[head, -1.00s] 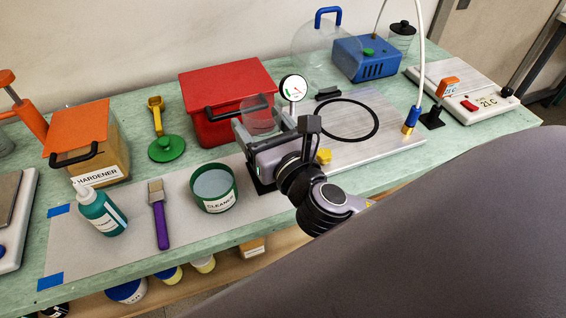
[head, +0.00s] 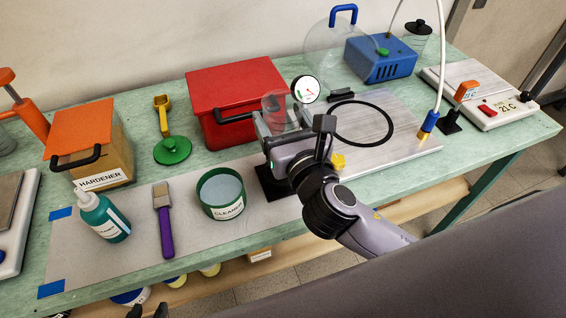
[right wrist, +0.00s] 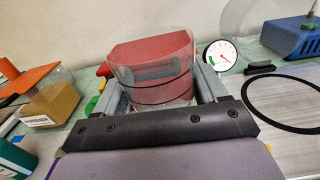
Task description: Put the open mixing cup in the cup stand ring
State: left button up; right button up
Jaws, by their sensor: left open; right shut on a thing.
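The clear, open mixing cup (head: 281,110) is upright in front of the red box; it also shows in the right wrist view (right wrist: 155,75). My right gripper (head: 276,125) is shut on it, with one finger on each side of the cup in the right wrist view (right wrist: 160,92). A black stand base (head: 270,183) shows on the bench just below my right gripper. Its upper part is hidden behind the gripper. Dark bands cross the cup; I cannot tell whether one is the stand ring. My left gripper (head: 147,312) barely shows at the bottom edge, open and empty.
The red box (head: 235,85) stands close behind the cup, with the dial gauge (head: 306,89) to its right. A plate with a black ring seal (head: 400,138) lies right.

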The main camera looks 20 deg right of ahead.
notch_tip(320, 180, down, 11)
jog(key=b, duration=0.3)
jog(key=shift+f, duration=0.2)
jog(key=shift+f+b, duration=0.15)
jog(key=shift+b, duration=0.2)
jog(key=o, duration=1.1)
